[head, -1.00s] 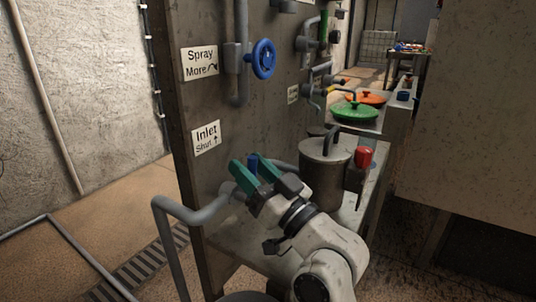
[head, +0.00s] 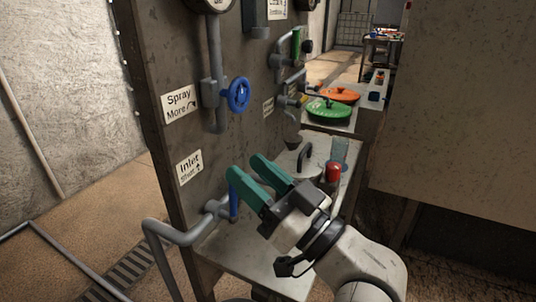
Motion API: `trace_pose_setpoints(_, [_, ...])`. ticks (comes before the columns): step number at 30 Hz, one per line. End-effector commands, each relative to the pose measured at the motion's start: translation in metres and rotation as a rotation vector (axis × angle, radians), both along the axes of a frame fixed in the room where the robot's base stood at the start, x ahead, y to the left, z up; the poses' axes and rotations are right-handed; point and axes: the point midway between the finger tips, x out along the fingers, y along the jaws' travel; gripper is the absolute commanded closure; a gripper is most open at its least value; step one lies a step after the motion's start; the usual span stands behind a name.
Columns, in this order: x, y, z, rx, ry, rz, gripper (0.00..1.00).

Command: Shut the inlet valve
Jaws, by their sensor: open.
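The inlet valve has a narrow blue handle (head: 233,204) on the grey pipe (head: 190,235) that runs to the panel's lower part. The handle stands upright, pointing up. The white label "Inlet Shut ↑" (head: 190,167) is on the panel above and left of it. My gripper (head: 246,166) has two teal fingers, spread apart and empty. It is above and right of the handle in the picture. The left finger overlaps the handle's top end; I cannot tell whether they touch.
A blue spray handwheel (head: 238,95) is higher on the panel. A lidded pot (head: 300,160) and a red knob (head: 333,172) are close behind and right of my gripper. Green (head: 329,110) and orange (head: 339,94) lids lie farther back.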

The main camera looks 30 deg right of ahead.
Motion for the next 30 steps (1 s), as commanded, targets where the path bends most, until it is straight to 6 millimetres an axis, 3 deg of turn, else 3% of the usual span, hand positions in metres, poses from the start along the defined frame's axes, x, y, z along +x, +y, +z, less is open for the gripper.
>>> trace_pose_setpoints(14, [-0.022,-0.001,0.015,0.008,0.004,-0.003,0.57])
trace_pose_setpoints(30, [-0.036,-0.003,0.016,0.006,0.001,-0.008,0.57])
